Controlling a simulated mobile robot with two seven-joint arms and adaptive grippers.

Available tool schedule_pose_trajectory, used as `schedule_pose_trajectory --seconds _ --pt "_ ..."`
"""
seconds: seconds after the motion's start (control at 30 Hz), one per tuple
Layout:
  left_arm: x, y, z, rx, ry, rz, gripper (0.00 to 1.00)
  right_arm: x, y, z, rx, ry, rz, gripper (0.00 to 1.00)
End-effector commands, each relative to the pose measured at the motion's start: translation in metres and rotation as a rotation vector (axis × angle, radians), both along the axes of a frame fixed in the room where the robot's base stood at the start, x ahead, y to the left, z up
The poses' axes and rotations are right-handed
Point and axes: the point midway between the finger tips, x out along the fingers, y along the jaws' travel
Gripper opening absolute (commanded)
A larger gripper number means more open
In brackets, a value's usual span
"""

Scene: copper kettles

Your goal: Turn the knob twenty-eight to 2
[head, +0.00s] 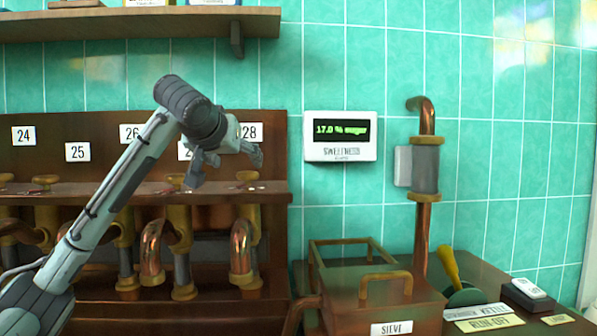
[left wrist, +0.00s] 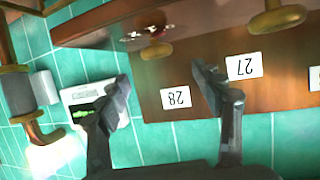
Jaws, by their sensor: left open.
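The white label 28 (head: 249,131) is on the brown wooden panel, and a brass knob (head: 248,179) sits below it at the ledge. The left wrist view looks from above and inverted; the label 28 (left wrist: 176,97) lies between my fingers, with brass knob twenty-eight (left wrist: 157,50) beyond it. My left gripper (head: 227,166) is open and empty, in front of the panel near labels 27 and 28. Its fingers (left wrist: 162,88) are spread apart and no contact with the knob shows. The knob's dial marks are too small to read. My right gripper is in neither view.
Label 27 (left wrist: 243,66) and its knob (left wrist: 277,20) are beside 28. A display (head: 340,130) reads 17.0 % sugar. Copper pipes (head: 241,250) hang below the ledge (head: 130,192). A sieve box (head: 385,300) stands lower right, and a shelf (head: 130,24) is above.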

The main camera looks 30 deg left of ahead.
Motion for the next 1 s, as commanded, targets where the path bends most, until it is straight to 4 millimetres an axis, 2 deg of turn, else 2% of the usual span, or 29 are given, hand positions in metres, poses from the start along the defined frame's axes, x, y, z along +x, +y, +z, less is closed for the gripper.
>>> schedule_pose_trajectory --seconds 0.17,0.4,0.6,0.93,1.0 --pt "0.01 0.004 -0.004 -0.002 0.003 0.001 0.66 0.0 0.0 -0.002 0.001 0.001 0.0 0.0" --pt "0.043 0.016 -0.019 -0.001 0.003 0.001 0.66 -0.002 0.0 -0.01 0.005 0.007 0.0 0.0" --pt "0.063 0.024 -0.027 0.0 0.001 0.001 0.66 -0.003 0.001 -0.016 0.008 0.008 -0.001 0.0" --pt "0.068 0.025 -0.03 0.001 0.0 0.0 0.66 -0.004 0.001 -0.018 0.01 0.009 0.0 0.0" --pt "0.068 0.025 -0.03 0.001 0.0 0.0 0.6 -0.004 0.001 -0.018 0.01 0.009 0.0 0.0"
